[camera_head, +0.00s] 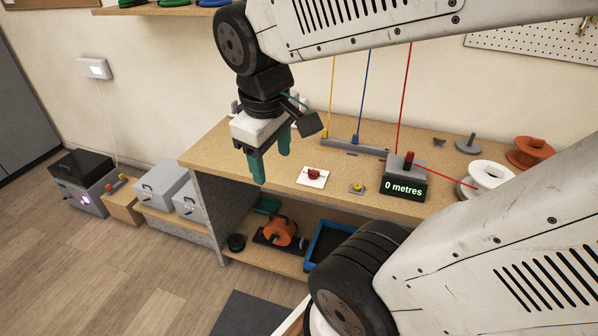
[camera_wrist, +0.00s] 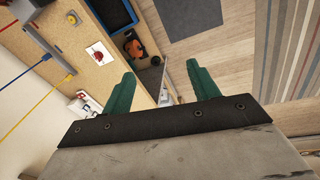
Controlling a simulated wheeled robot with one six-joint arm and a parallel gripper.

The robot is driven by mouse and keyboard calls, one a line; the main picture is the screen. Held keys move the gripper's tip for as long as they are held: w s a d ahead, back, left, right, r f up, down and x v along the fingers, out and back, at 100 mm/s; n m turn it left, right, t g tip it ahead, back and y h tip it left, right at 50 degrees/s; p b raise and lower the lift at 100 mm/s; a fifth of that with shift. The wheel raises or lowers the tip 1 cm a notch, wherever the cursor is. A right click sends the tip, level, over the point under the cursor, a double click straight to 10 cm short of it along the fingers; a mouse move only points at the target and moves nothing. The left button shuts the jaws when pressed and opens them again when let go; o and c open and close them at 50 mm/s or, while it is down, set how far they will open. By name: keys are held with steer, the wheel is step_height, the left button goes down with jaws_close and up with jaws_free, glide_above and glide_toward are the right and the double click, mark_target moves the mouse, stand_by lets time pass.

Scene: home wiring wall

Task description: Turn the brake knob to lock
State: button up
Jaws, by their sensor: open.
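A red knob (camera_head: 313,174) sits on a small white plate (camera_head: 304,181) on the workbench, near its front edge. It also shows in the wrist view (camera_wrist: 98,55). Another red knob-like part (camera_head: 408,156) stands on a dark box reading "0 metres" (camera_head: 403,187). No label shows which of these is the brake knob. My gripper (camera_head: 271,166) has green fingers, is open and empty, and hangs to the left of the white plate, apart from it. Both fingers show in the wrist view (camera_wrist: 160,70).
A white spool (camera_head: 488,181) and an orange spool (camera_head: 530,151) stand on the bench's right. Yellow, blue and red wires rise from a grey rail (camera_head: 352,146). A blue tray (camera_head: 325,243) lies on the lower shelf.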

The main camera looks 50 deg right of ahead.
steer(key=w+d+f+n+h, duration=0.2)
steer(key=w+d+f+n, duration=0.35)
steer(key=w+d, duration=0.4)
steer(key=n+h, duration=0.1)
steer(key=n, duration=1)
glide_toward(314, 171)
steer(key=shift+n+g, duration=0.25)
steer(key=shift+g, duration=0.15)
steer(key=x, duration=0.5)
steer(key=w+x, duration=0.1)
steer(key=x, duration=0.1)
steer(key=shift+d+f, duration=0.35)
steer(key=shift+f, duration=0.3)
steer(key=c, duration=1)
